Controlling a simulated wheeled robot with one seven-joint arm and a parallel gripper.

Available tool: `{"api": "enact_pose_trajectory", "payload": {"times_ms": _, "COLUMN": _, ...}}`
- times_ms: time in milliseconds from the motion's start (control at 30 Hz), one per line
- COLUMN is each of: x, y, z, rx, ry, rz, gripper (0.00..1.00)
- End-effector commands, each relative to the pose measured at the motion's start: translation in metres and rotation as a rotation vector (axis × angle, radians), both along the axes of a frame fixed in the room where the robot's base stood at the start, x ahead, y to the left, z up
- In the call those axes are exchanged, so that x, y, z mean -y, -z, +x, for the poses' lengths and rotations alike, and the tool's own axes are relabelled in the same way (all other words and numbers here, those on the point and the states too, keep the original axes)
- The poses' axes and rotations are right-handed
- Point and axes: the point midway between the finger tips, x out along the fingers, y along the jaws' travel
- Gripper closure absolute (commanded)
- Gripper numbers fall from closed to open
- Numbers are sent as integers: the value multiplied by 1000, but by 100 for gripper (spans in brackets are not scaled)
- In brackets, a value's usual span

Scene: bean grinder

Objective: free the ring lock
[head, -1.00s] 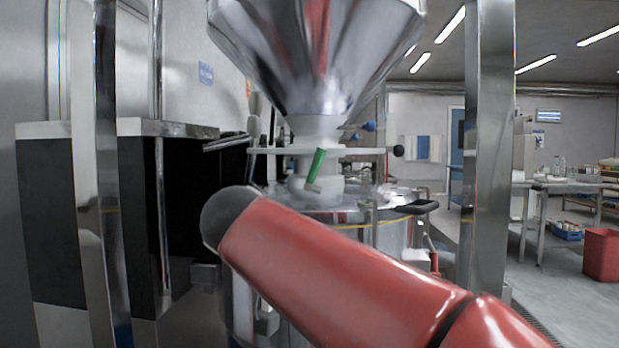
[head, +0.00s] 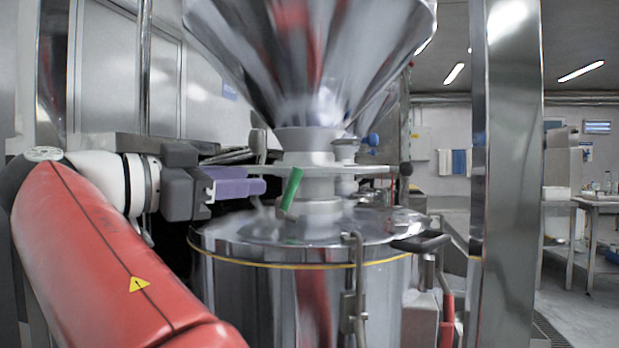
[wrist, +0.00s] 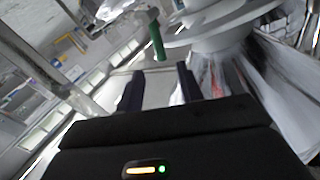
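The ring lock is a pale collar (head: 318,172) around the neck under the steel hopper (head: 310,60). A green handle (head: 291,188) sticks out at its front and leans to the right at the top. My gripper (head: 262,187) is just left of the green handle in the head view, with purple fingers pointing right. In the wrist view the two dark fingers are apart with nothing between them, so my gripper (wrist: 160,70) is open. The green handle (wrist: 157,42) lies just beyond the fingertips, roughly in line with the gap. I see no contact.
A steel drum (head: 300,290) with a yellow-edged lid stands below the collar, with a black handle (head: 420,243) at its right. A steel post (head: 510,170) stands to the right. A blue knob (head: 373,139) sits behind the neck. A table (head: 585,205) is far right.

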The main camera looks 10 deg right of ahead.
Motion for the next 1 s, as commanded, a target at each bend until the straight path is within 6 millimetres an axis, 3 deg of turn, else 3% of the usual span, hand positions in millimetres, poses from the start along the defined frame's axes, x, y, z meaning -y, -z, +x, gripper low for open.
{"api": "enact_pose_trajectory", "payload": {"times_ms": 500, "x": 58, "y": -1, "z": 36, "rx": 1, "ry": 1, "rz": 0, "gripper": 63}}
{"api": "enact_pose_trajectory", "payload": {"times_ms": 867, "x": 65, "y": 0, "z": 41, "rx": 1, "ry": 0, "rz": 1, "gripper": 63}}
{"api": "enact_pose_trajectory", "payload": {"times_ms": 1000, "x": 65, "y": 0, "z": 41, "rx": 1, "ry": 0, "rz": 1, "gripper": 78}}
